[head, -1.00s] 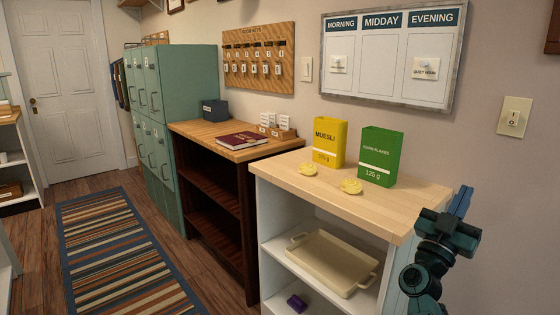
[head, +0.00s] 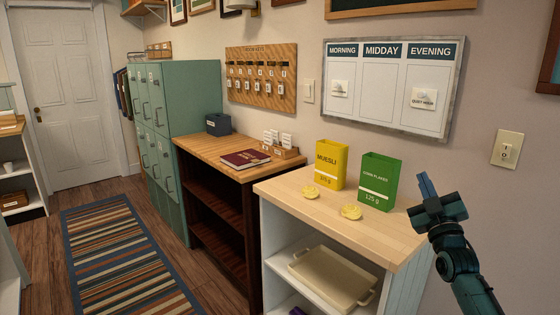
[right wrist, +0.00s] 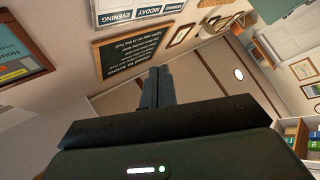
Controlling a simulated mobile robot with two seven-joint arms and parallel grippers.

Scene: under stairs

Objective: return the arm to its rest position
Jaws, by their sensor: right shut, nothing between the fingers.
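My right gripper (head: 428,188) is at the right of the head view, raised beside the right end of the light wooden shelf top (head: 290,190). Its fingers point up and are shut with nothing between them. In the right wrist view the closed fingers (right wrist: 157,88) stand up in front of the wall and ceiling, touching nothing. My right arm (head: 470,280) comes in from the lower right corner. My left gripper is not in view.
A yellow muesli box (head: 331,165) and a green box (head: 379,182) stand on the shelf top, with two yellow pieces in front. A cream tray (head: 330,277) lies on the shelf below. A light switch (head: 507,149) is on the wall.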

